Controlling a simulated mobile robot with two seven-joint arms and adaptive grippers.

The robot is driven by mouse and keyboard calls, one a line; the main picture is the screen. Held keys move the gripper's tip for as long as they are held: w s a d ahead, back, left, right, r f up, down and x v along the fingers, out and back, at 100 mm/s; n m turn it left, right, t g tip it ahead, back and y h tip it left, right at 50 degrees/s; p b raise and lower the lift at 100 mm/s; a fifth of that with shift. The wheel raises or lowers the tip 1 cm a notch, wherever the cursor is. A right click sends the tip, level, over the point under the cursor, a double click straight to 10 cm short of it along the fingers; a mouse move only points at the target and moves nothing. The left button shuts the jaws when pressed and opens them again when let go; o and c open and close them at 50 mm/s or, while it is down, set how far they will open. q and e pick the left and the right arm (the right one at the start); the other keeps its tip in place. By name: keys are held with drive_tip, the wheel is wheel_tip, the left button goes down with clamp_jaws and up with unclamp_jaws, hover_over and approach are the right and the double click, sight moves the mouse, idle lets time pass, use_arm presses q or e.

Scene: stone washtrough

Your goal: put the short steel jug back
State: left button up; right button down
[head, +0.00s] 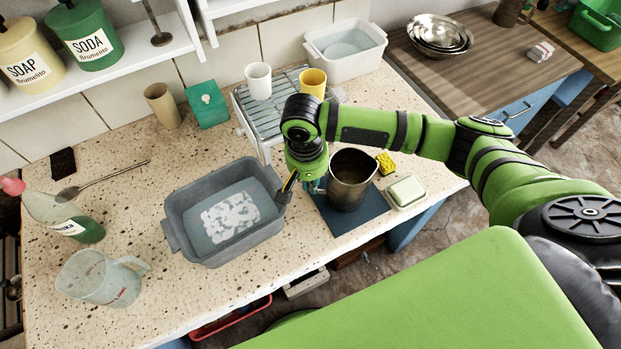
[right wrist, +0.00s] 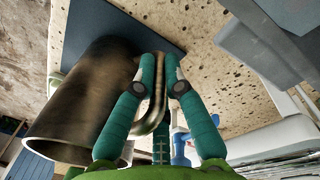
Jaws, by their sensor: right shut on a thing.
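The short steel jug (head: 351,184) is upright over the dark blue mat (head: 340,222) near the counter's front edge. I cannot tell whether its base touches the mat. My right gripper (head: 313,186) is at the jug's left side in the head view. In the right wrist view the teal fingers (right wrist: 159,72) are shut on the handle of the jug (right wrist: 75,105), whose open mouth faces the lower left. The mat (right wrist: 125,32) shows beyond the jug's base. My left gripper is not in view.
A grey basin (head: 174,237) with foamy water stands left of the mat. A yellow sponge (head: 385,163) and a pale soap dish (head: 405,192) lie to the right. A wire rack (head: 273,108) with white and yellow cups stands behind. A measuring jug (head: 95,278) is front left.

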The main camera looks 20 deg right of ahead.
drive_tip(key=c, duration=1.3)
unclamp_jaws()
drive_tip(key=shift+f, duration=0.15)
drive_tip(key=r, duration=0.8)
drive_tip(key=r+b, duration=0.1)
drive_tip(key=r, duration=0.3)
drive_tip(key=shift+w+a+r, duration=0.1)
drive_tip(key=shift+a+r, duration=0.1)
drive_tip(key=shift+a, duration=0.2)
drive_tip(key=shift+f, duration=0.1)
